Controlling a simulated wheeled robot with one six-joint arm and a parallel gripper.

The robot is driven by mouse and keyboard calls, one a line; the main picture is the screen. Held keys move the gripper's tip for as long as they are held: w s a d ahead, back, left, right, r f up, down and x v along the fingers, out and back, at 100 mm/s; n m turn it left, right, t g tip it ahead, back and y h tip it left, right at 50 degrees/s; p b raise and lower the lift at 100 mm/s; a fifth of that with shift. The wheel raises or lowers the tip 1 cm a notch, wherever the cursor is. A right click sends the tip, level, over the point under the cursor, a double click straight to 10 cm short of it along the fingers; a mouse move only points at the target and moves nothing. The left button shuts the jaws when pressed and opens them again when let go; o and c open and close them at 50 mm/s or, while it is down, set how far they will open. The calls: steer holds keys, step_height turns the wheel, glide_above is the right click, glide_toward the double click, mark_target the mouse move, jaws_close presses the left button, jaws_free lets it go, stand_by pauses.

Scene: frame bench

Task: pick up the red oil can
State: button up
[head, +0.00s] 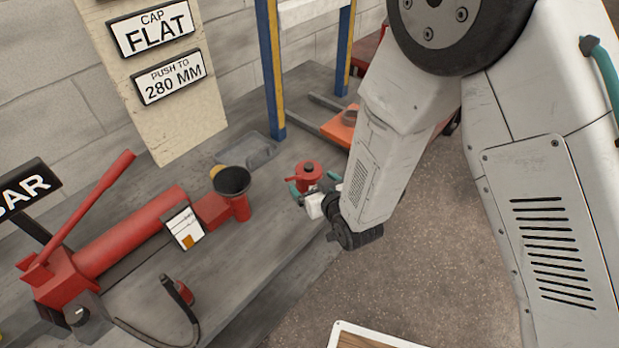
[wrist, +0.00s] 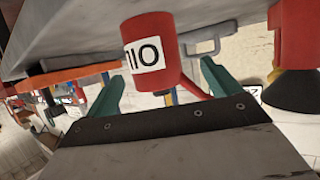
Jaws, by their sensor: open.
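The red oil can (head: 309,171) stands on the grey bench near its front edge, partly hidden by my gripper in the head view. In the wrist view the picture is turned over, and the red can (wrist: 152,45) shows a white label with black letters. My gripper (head: 313,184) is open, with one teal finger on each side of the can. In the wrist view my gripper (wrist: 161,70) has its fingers apart, with the can between them in the picture. Gaps show beside the fingers; I cannot tell how deep the can sits between them.
A red pump (head: 135,230) with a long handle lies left on the bench (head: 262,262). A black funnel (head: 233,181) sits at its end. A shallow grey tray (head: 246,151) is behind. A blue post (head: 270,75) rises at the back. Bench surface around the can is fairly clear.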

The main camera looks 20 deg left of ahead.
mark_target(309, 177)
steer(key=x, duration=0.5)
steer(key=shift+w+d+f, duration=0.15)
steer(key=shift+w+d, duration=0.05)
steer(key=shift+d, duration=0.1)
steer(key=c, duration=1.3)
steer(key=shift+c, duration=0.4)
